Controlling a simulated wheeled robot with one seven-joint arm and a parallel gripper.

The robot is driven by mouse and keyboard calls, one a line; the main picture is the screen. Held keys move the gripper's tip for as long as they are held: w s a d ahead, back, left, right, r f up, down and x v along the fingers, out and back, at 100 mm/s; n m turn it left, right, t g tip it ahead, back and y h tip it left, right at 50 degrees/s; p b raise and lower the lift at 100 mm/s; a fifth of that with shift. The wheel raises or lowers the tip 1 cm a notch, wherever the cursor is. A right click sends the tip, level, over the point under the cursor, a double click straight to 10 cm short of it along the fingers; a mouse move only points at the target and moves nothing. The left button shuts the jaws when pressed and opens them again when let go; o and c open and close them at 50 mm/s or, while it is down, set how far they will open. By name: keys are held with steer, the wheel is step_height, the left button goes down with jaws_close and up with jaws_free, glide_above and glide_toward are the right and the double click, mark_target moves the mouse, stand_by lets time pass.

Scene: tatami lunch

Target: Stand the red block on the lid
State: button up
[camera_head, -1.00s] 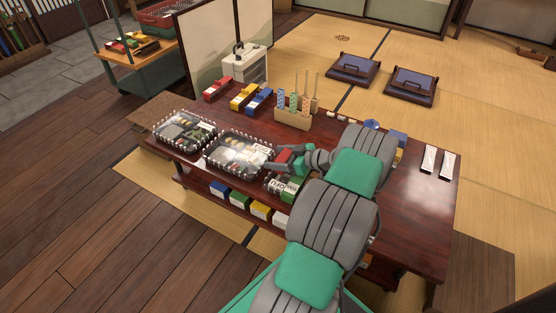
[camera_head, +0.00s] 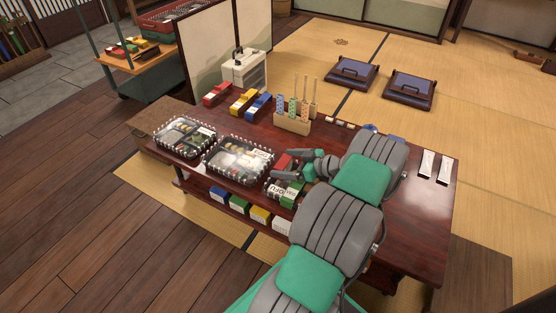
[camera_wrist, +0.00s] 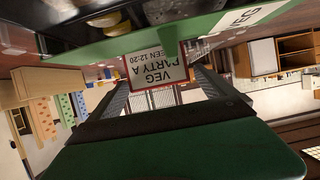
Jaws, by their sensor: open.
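In the wrist view, the open fingers (camera_wrist: 165,88) flank a white label (camera_wrist: 158,73) with a dark red edge, reading VEG PARTY A GREEN 12:20 upside down. I cannot tell whether that is the red block's face.
Two more clear lidded boxes, a middle one (camera_head: 238,172) and a left one (camera_head: 184,148), stand left. Red, yellow and blue boxes (camera_head: 243,101) and a wooden holder with sticks (camera_head: 292,124) are behind. More blocks (camera_head: 238,207) sit on the shelf below. The table's right side (camera_head: 418,220) is mostly clear.

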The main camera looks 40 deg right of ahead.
steer(key=p+v, duration=0.2)
steer(key=v, duration=0.6)
steer(key=shift+s+r, duration=0.1)
steer(key=w+a+r+g, duration=0.3)
steer(key=w+a, duration=0.3)
steer(key=a, duration=0.3)
steer(key=w+a+r+g, duration=0.3)
steer(key=w+a+g, duration=0.15)
steer(key=a, duration=0.35)
steer(key=s+a+r+g+h, duration=0.1)
steer(key=a+r, duration=0.1)
steer(key=a, duration=0.5)
steer(key=s+a+r+g, duration=0.1)
steer(key=a+r, duration=0.2)
steer(key=a, duration=0.4)
steer(key=s+a+r+m+g+h, duration=0.2)
steer(key=s+a+m+h, duration=0.1)
steer(key=s+a, duration=0.75)
step_height(320, 180, up, 39)
steer(key=w+d+m+t+p, duration=0.1)
steer(key=d+t+p, duration=0.1)
steer(key=p, duration=3.3)
steer(key=shift+w+d, duration=0.2)
steer(key=shift+d, duration=0.2)
